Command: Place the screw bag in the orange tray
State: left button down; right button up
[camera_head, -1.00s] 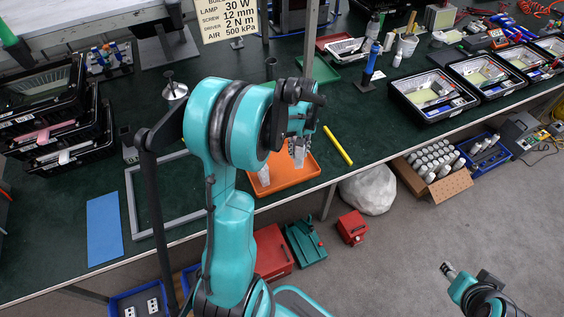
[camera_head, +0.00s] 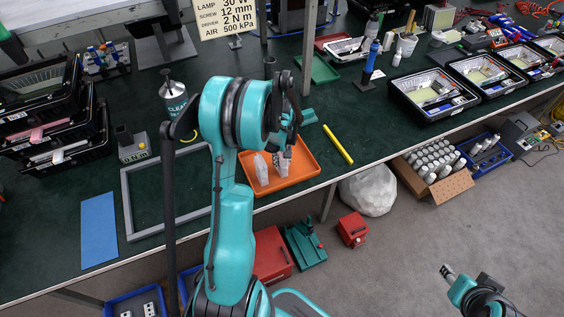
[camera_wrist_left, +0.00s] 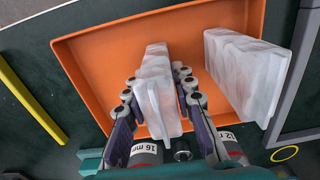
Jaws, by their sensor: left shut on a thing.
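The orange tray (camera_head: 306,166) lies on the green bench near its front edge; it also fills much of the left wrist view (camera_wrist_left: 100,48). My left gripper (camera_head: 284,156) is over the tray, shut on a pale, translucent screw bag (camera_wrist_left: 155,85). The held bag hangs within the tray's outline; I cannot tell if it touches the floor. A second similar bag (camera_head: 261,170) stands in the tray beside it, at right in the left wrist view (camera_wrist_left: 243,72). My right gripper (camera_head: 449,271) is far off at lower right above the floor, its fingers too small to judge.
A yellow bar (camera_head: 338,144) lies just right of the tray. A grey frame (camera_head: 131,205) and blue mat (camera_head: 99,229) lie to the left. A green tray (camera_head: 322,70) is behind. Black bins (camera_head: 432,92) stand at right.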

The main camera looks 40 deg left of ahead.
pick_arm(q)
jog(key=shift+s+r, duration=0.1)
jog(key=shift+f, duration=0.2)
jog(key=c, duration=1.3)
grip_release()
jog(key=shift+o, duration=0.2)
jog(key=shift+r, duration=0.1)
